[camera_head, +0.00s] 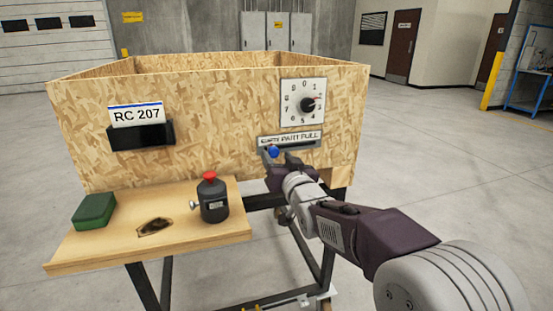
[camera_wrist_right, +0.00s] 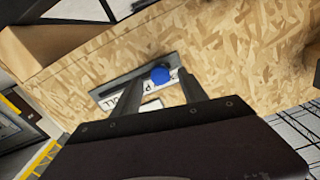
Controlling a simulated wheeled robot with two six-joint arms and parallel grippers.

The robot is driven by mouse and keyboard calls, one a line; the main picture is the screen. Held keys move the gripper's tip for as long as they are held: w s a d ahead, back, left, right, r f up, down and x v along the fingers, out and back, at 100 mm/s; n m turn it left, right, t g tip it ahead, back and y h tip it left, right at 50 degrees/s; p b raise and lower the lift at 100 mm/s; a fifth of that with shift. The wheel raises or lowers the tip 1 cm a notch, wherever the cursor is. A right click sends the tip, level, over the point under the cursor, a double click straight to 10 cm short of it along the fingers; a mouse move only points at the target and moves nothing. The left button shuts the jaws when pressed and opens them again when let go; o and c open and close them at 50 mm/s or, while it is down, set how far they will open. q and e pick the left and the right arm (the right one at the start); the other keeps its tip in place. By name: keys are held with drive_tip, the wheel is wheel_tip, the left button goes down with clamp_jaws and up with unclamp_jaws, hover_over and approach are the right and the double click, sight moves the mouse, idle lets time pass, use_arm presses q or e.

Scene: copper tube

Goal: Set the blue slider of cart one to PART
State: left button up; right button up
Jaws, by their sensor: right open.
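The blue slider (camera_head: 272,152) is a round knob at the left end of the slot in the grey slider plate (camera_head: 318,146), under the word EMPTY. The plate's label reads EMPTY, PART, FULL and sits on the front of the wooden cart box (camera_head: 220,110). My right gripper (camera_head: 279,157) is open at the plate, its fingers close around the knob. In the right wrist view the blue slider (camera_wrist_right: 160,74) shows between the two open fingertips (camera_wrist_right: 160,82); whether they touch it I cannot tell. My left gripper is not in view.
A numbered dial (camera_head: 303,103) is above the slider plate. A card holder (camera_head: 140,135) with an RC 207 card is at left. The wooden shelf (camera_head: 110,253) bears a green block (camera_head: 94,211) and a dark canister (camera_head: 214,203) with a red top, left of my right arm.

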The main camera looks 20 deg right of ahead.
drive_tip(key=shift+w, duration=0.7)
clamp_jaws()
idle(0.9)
